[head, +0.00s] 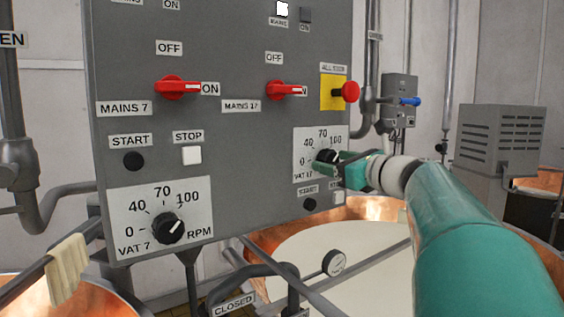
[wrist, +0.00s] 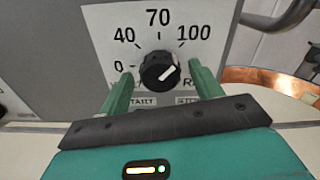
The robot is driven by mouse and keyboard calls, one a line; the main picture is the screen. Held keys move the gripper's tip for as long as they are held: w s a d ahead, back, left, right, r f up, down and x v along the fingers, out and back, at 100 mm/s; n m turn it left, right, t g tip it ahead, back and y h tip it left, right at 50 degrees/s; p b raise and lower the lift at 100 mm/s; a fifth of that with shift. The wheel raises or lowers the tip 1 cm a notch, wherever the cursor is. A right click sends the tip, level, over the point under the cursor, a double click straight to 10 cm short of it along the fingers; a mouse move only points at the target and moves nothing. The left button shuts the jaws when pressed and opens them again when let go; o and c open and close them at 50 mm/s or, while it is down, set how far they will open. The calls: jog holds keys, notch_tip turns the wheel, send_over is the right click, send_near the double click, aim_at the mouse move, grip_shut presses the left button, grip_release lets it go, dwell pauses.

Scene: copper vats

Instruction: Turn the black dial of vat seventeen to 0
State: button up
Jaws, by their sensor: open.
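The black dial of vat seventeen (head: 326,156) sits on a white scale plate (head: 306,142) on the grey panel, partly hidden by my gripper in the head view. The 0 is at the scale's left end. My gripper (head: 328,164) is open in front of the dial. In the wrist view its two green fingers (wrist: 161,74) stand on the left and right of the dial, with a visible gap on each side. Whether they reach its depth is unclear.
A similar vat 7 dial (head: 168,228) is at the panel's lower left. Red switches (head: 178,88) and (head: 286,90) and a red stop button (head: 350,92) on yellow are above. Start and stop buttons sit below the vat seventeen plate. A copper vat (head: 372,208) lies below.

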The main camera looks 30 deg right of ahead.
jog(key=shift+c, duration=0.3)
jog(key=c, duration=0.9)
jog(key=shift+c, duration=0.2)
jog(key=shift+n, duration=0.4)
jog(key=n, duration=0.5)
jog(key=shift+n, duration=0.3)
jog(key=n, duration=1.3)
jog(key=shift+n, duration=0.3)
jog(key=n, duration=0.6)
jog(key=shift+f+n, duration=0.1)
jog(key=shift+n, duration=0.3)
